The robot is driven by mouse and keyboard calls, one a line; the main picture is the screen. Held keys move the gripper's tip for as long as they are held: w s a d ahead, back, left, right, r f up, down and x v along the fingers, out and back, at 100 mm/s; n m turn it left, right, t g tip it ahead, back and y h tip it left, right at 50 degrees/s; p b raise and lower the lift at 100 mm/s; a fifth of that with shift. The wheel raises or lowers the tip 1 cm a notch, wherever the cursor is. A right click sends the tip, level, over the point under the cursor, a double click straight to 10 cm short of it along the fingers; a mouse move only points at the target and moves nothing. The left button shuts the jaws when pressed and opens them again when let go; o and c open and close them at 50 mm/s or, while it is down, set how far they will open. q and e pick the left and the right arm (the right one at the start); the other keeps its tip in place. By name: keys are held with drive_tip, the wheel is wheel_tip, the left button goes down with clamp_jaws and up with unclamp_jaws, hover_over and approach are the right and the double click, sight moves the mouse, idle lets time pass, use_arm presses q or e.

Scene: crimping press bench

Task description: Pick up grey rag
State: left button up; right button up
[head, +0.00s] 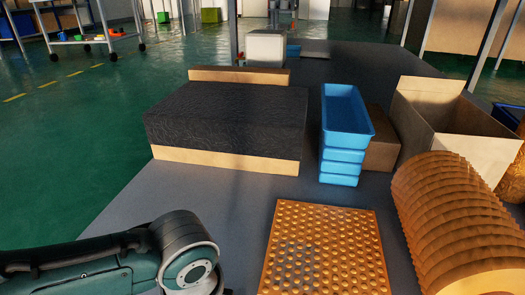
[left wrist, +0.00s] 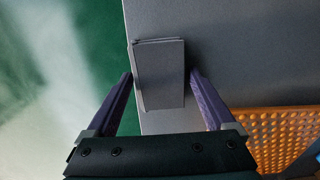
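The grey rag (left wrist: 160,88) is folded into a small upright rectangle in the left wrist view. It lies at the left edge of the grey bench top (left wrist: 220,40), its left side along that edge. My left gripper (left wrist: 160,73) is open, with one purple finger on each side of the rag. The right finger is close to the rag's right side; whether either finger touches it I cannot tell. In the head view the rag and the left gripper do not show; only my left arm is seen at the lower left. My right gripper is in neither view.
An orange perforated mat (head: 325,250) lies right of my left arm. Behind are a black-topped block (head: 228,118), stacked blue bins (head: 345,120), an open cardboard box (head: 430,110) and a ribbed orange roll (head: 455,220). Left of the bench edge is green floor (head: 75,150).

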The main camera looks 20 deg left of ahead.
use_arm(q)
drive_tip(key=c, duration=1.1)
drive_tip(key=shift+o, duration=0.2)
wheel_tip(320, 180, up, 20)
drive_tip(key=p, duration=1.6)
drive_tip(key=o, duration=0.8)
drive_tip(key=c, duration=0.6)
drive_tip(key=shift+c, duration=0.2)
